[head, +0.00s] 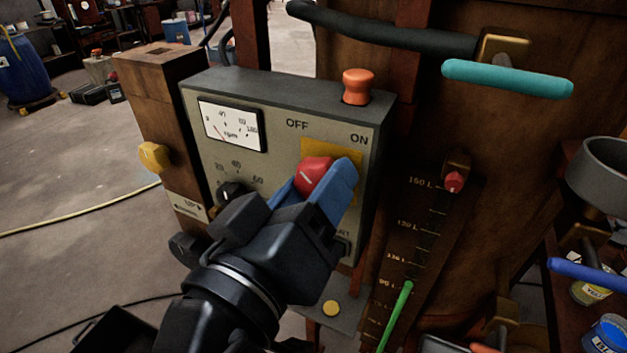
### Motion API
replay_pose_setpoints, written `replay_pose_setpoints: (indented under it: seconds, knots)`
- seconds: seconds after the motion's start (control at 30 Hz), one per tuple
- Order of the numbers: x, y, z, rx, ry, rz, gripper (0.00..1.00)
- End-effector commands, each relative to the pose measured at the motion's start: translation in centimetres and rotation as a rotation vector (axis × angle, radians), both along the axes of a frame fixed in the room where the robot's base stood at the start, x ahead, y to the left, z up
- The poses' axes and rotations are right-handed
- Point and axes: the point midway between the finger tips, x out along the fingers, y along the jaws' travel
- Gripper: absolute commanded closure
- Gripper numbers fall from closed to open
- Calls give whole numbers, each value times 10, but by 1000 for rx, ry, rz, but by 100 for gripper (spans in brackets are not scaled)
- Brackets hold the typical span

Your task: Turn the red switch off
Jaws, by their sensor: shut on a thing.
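The red switch (312,174) is a rotary knob on a yellow plate (345,158) on the front of a grey control box (365,120). The labels OFF and ON stand above it at left and right. A pale line on the knob shows, slanting up to the right. My gripper (315,188) is shut on the red switch, with a blue finger on each side of it. The gripper hides the lower part of the knob and part of the panel below.
An orange-red button (358,86) stands on top of the box. A dial gauge (232,125) and a black knob (232,192) are left of the switch. A yellow knob (154,156) sticks out further left. A teal handle (507,78) and red-tipped valve (454,181) are at right.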

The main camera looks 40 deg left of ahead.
Motion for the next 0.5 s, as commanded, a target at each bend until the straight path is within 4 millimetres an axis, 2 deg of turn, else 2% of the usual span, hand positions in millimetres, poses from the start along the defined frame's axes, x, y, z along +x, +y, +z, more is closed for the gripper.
replay_pose_setpoints:
  seconds: [0.37,0.4,0.5]
  knots:
    - [0,0,-1,-6,-1,1,78]
    - [0,0,-1,-6,-1,1,45]
    - [0,0,-1,-6,-1,1,35]
